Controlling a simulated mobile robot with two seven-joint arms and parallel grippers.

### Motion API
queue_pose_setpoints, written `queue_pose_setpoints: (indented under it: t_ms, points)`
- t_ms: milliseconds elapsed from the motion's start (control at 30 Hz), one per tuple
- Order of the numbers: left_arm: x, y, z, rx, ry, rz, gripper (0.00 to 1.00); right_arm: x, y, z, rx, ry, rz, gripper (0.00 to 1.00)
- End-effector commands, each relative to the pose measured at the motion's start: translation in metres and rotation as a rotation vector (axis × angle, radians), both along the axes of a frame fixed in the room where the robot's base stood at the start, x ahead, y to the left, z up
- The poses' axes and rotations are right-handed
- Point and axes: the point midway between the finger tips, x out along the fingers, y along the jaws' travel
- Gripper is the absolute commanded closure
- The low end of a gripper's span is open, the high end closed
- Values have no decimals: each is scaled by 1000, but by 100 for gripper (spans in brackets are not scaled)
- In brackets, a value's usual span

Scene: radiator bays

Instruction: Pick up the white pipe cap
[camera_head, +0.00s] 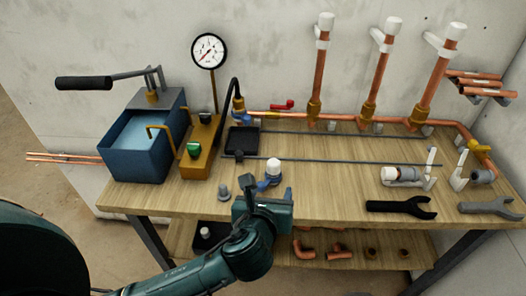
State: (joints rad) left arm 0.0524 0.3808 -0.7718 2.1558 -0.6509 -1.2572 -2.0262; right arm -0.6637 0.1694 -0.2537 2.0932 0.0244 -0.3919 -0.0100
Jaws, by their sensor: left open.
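Three white pipe caps sit on top of the upright copper pipes at the wall: the left cap (326,20), the middle cap (393,24) and the right cap (457,29). The view does not show which one the task means. A white-topped fitting with a blue part (273,168) stands on the wooden bench. My left gripper (272,191) is open at the bench's front edge, just in front of that fitting and well below the wall pipes. The gripper hides part of the bench edge. My right gripper is not in view.
The bench (330,192) carries a blue water tank (135,150) with a lever pump, a pressure gauge (209,51) and a black tray (242,140). Copper elbows lie on the lower shelf. The bench's front middle is clear.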

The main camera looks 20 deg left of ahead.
Motion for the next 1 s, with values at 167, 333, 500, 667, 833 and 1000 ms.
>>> queue_pose_setpoints:
  t_ms: [167, 333, 500, 667, 833, 1000]
  points:
    - [7, 3, 4, 88, -11, -14, 42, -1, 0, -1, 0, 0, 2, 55]
    - [34, 8, -7, 90, -10, -11, 42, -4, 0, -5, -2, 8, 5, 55]
    - [61, 12, -19, 88, -11, -13, 42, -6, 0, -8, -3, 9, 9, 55]
    - [74, 13, -24, 85, -9, -15, 42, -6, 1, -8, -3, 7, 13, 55]
    - [87, 19, -33, 85, -9, -13, 42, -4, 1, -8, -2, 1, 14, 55]
    - [109, 25, -45, 84, -9, -14, 42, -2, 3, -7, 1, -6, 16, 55]
